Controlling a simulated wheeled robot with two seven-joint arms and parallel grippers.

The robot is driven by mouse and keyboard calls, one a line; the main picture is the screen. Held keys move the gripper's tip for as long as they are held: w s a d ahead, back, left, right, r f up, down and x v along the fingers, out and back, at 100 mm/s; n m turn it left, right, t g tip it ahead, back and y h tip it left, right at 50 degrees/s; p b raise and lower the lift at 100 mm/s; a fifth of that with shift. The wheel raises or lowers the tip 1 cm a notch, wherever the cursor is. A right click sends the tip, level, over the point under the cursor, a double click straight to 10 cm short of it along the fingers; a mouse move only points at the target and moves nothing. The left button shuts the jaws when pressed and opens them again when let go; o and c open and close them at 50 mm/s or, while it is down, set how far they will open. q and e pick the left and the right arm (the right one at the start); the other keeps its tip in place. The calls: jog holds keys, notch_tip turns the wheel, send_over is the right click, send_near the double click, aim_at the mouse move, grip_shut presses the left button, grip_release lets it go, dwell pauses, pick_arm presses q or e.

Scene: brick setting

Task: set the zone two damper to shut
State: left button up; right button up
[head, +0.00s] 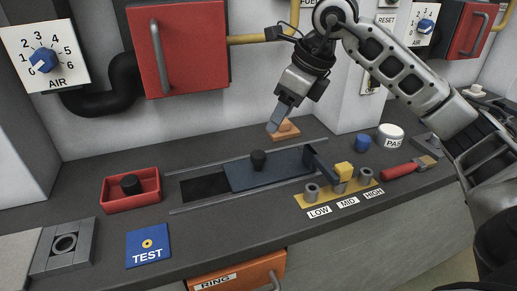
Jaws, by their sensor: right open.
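No label reading zone two is legible. A dark bracket (321,166) stands at the plate's right end, beside a yellow block (344,170) on a yellow strip with grey rings, labelled LOW, MID and HIGH. My right gripper (275,124) is open and empty, above and behind the plate, apart from the knob, near a small orange block (286,131). My left gripper is not in view.
A red tray (116,201) with a black knob, a blue TEST plate (148,246) and a grey square frame (63,246) are at left. A blue cap (363,142), a white PASS button (390,135) and a red-handled tool (402,168) are at right. An AIR dial (43,60) is on the wall.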

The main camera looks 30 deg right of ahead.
aim_at(259, 154)
jog(key=x, duration=1)
jog(key=shift+a+f, duration=0.1)
jog(key=shift+f, duration=0.1)
jog(key=shift+w+a+f, duration=0.1)
jog(key=shift+w+f, duration=0.15)
jog(key=shift+f, duration=0.35)
grip_shut()
jog(key=w+a, duration=0.1)
jog(key=a, duration=0.3)
jog(key=w+a, duration=0.1)
jog(key=a, duration=0.3)
jog(key=w+a, duration=0.1)
jog(key=a, duration=0.3)
jog(key=shift+a, duration=0.35)
grip_release()
jog(key=shift+a, duration=0.1)
